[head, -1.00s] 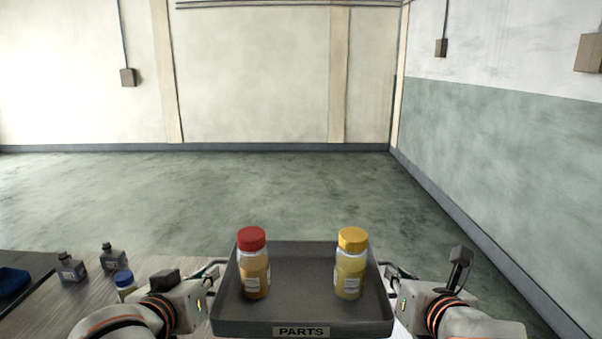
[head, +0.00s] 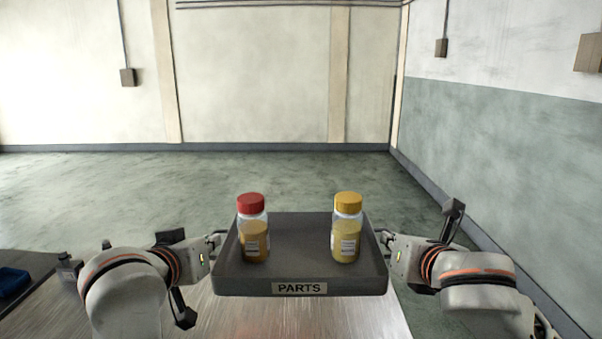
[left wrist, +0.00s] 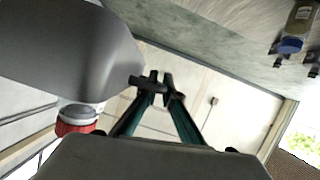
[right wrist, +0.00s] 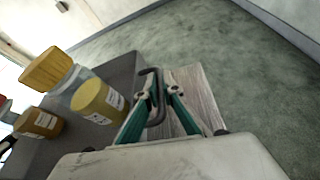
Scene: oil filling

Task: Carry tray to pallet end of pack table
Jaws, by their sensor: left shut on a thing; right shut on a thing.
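The grey tray (head: 305,237), labelled PARTS, is held level in front of me over the table (head: 300,318). A red-capped jar (head: 253,228) stands upright on its left side and a yellow-capped jar (head: 346,228) upright on its right. My left gripper (head: 218,240) is shut on the tray's left handle, and my right gripper (head: 385,237) is shut on its right handle. The right wrist view shows the fingers (right wrist: 160,92) around the dark handle. The left wrist view shows the fingers (left wrist: 158,82) beside the tray (left wrist: 62,48). The gap below the tray is hard to judge.
A dark small bottle (head: 68,266) stands on the table at the left, partly behind my left arm. A blue bin (head: 13,281) lies at the far left. The left wrist view shows a blue-capped bottle (left wrist: 300,25). Open floor lies beyond the table.

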